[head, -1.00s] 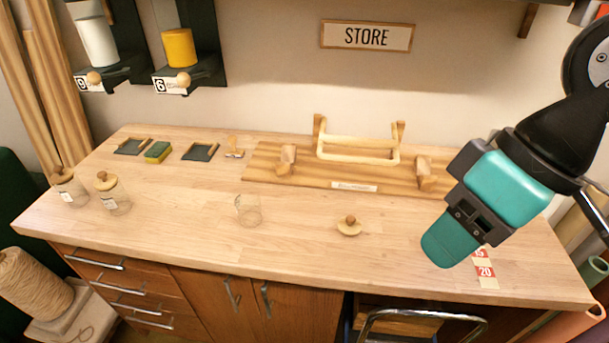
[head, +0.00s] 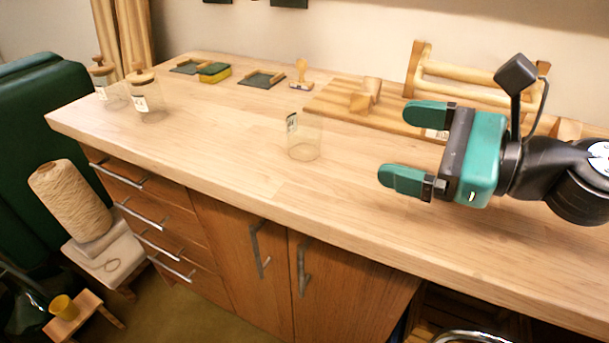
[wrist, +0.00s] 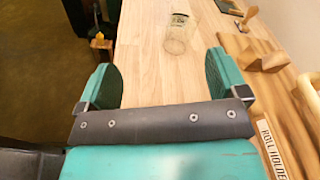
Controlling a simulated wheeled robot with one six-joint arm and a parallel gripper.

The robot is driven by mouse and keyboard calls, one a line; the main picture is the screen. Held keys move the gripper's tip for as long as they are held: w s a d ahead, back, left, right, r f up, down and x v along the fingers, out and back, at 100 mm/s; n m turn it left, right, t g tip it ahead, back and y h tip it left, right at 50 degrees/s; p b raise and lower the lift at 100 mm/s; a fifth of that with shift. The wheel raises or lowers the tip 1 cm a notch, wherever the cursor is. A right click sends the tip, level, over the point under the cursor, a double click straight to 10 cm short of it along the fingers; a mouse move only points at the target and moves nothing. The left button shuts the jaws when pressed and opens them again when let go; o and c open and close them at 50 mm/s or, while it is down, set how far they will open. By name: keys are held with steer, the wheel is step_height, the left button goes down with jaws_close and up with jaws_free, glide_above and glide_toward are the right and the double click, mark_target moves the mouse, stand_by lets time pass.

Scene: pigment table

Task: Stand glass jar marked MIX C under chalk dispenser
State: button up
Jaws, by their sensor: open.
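An open clear glass jar (head: 304,142) stands upright and lidless near the middle of the bench. Its label is too small to read. It also shows ahead of my fingers in the wrist view (wrist: 178,40). Two more glass jars, one farther left (head: 112,92) and one nearer (head: 149,102), stand at the bench's left end with wooden lids and unreadable labels. My gripper (head: 395,142) is open and empty, to the right of the lidless jar and apart from it, its fingers pointing left. Only dark lower edges of the dispensers (head: 289,3) show at the top; which holds chalk cannot be told.
A wooden roll holder (head: 470,85) stands at the back right, behind my gripper. The bench top (head: 220,135) between the jars is clear.

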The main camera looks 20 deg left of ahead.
mark_target(320, 118)
steer(key=w+f+m+t, duration=0.1)
steer(key=m, duration=0.1)
steer(key=w+f+m+t+b, duration=0.1)
steer(key=f+m, duration=0.1)
steer(key=shift+w+d+f+m+y+b, duration=0.1)
steer(key=shift+w+f+m+y+b, duration=0.1)
steer(key=shift+w+m+y+b, duration=0.15)
steer(key=shift+w+m, duration=0.25)
steer(key=shift+m, duration=0.2)
steer(key=p+x, duration=0.2)
steer(key=x, duration=0.3)
steer(key=p+x, duration=0.2)
steer(key=x, duration=0.4)
steer(key=shift+r, duration=0.2)
steer(key=shift+p+x, duration=0.65)
steer(key=shift+x, duration=2.5)
steer(key=shift+w, duration=0.15)
steer(key=c, duration=1.2)
steer(key=shift+r, duration=0.1)
